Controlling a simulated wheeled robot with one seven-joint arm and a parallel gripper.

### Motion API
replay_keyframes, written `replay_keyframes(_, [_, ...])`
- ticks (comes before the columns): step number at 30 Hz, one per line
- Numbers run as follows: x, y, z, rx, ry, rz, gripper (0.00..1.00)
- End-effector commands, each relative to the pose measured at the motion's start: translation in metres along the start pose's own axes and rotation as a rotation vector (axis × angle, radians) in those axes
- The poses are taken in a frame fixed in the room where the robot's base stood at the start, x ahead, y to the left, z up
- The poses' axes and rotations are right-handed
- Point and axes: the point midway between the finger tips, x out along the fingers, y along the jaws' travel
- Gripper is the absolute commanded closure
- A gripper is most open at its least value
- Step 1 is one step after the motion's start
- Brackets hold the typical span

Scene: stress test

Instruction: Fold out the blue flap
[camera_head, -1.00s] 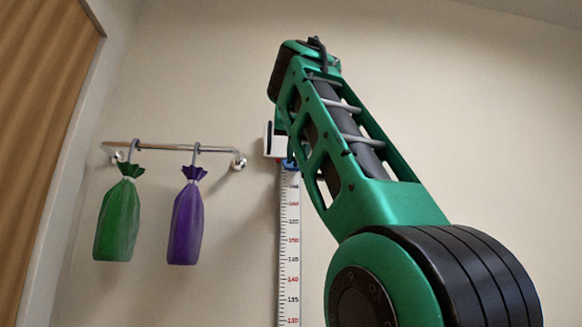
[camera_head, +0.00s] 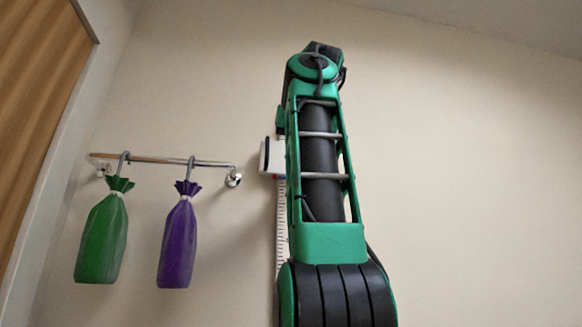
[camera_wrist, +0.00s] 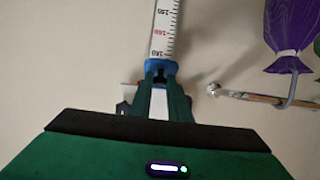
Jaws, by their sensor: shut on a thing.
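The blue flap (camera_wrist: 161,65) shows in the wrist view at the end of a white measuring scale (camera_wrist: 165,28) on the wall. My gripper (camera_wrist: 160,76) has its two green fingers at the flap, one on each side, and is shut on it. The fingers partly cover the flap, so its exact angle is hard to tell. In the head view the scale (camera_head: 281,225) runs down the wall, partly behind my arm. My gripper and the flap are hidden there by my arm.
A white block (camera_head: 272,157) sits at the scale's upper end, beside my arm. Left of it, a metal rail (camera_head: 150,160) on the wall carries a green bag (camera_head: 101,238) and a purple bag (camera_head: 178,243) on hooks. The wall right of my arm is bare.

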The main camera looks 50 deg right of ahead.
Motion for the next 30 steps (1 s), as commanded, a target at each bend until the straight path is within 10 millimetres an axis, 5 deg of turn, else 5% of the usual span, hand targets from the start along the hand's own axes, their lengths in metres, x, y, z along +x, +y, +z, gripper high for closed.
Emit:
replay_keyframes(16, [0.009, 0.004, 0.002, 0.002, -0.022, 0.008, 1.0])
replay_keyframes(17, [0.009, 0.004, 0.002, 0.002, -0.022, 0.008, 0.77])
replay_keyframes(18, [0.009, 0.004, 0.002, 0.002, -0.021, 0.008, 0.67])
replay_keyframes(30, [-0.004, 0.013, 0.002, 0.008, -0.007, 0.009, 0.65])
